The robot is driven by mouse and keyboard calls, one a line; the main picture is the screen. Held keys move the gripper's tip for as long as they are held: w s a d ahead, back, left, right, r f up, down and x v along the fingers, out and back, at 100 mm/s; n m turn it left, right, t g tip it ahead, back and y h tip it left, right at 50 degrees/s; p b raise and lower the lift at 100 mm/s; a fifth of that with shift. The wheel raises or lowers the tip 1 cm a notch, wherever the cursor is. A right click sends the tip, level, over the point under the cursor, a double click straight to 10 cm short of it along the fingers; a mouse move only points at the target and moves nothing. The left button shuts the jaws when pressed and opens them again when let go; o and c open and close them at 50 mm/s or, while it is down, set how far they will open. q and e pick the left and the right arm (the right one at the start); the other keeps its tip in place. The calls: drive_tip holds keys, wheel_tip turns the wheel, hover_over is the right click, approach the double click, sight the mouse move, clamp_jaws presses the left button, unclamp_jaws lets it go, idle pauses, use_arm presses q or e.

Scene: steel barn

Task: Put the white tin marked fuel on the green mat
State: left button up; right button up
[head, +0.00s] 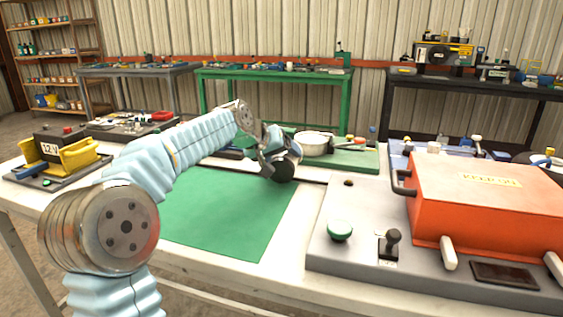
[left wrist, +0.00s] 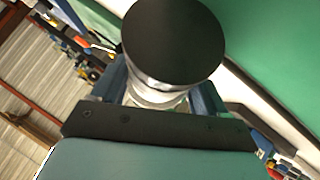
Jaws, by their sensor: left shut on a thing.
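My left gripper (head: 277,157) is shut on a round tin (left wrist: 172,42), held between its two fingers in the left wrist view. The tin has a flat black end and a pale, shiny side; I cannot read any marking on it. In the head view the tin's dark end (head: 284,172) shows below the gripper, over the far right corner of the green mat (head: 220,215). I cannot tell whether it touches the mat. The mat lies flat and bare on the white table. My right gripper is not in view.
An orange case (head: 485,208) on a grey base plate (head: 340,262) stands right of the mat. A white bowl (head: 312,143) sits on a green board (head: 355,158) behind it. A yellow 12 V unit (head: 75,155) is at the left.

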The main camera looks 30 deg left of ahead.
use_arm(q)
drive_tip(key=s+r, duration=0.1)
drive_tip(key=r, duration=0.1)
drive_tip(key=s+r, duration=0.4)
drive_tip(key=r, duration=0.1)
drive_tip(key=shift+d, duration=0.15)
drive_tip(key=s+a+r+n+b, duration=0.1)
drive_tip(key=s+a+n, duration=0.2)
drive_tip(key=s+n, duration=1.05)
drive_tip(key=s+a+r+n, duration=0.2)
drive_tip(key=s+n, duration=0.8)
drive_tip(key=n, duration=0.6)
drive_tip(key=shift+y, duration=0.3)
drive_tip(key=w+a+f, duration=0.2)
drive_tip(key=a+f, duration=0.1)
drive_tip(key=w+a+f, duration=0.3)
drive_tip(key=a, duration=0.1)
drive_tip(key=w+a+f, duration=0.2)
drive_tip(key=a+f, duration=0.1)
drive_tip(key=a, duration=0.1)
drive_tip(key=shift+w, duration=0.15)
drive_tip(key=shift+w+a+f+b, duration=0.2)
drive_tip(key=shift+f+b, duration=0.1)
drive_tip(key=shift+f, duration=0.2)
drive_tip(key=shift+w+a+f+b, duration=0.1)
drive_tip(key=shift+f+b, duration=0.2)
drive_tip(key=shift+f, duration=1.25)
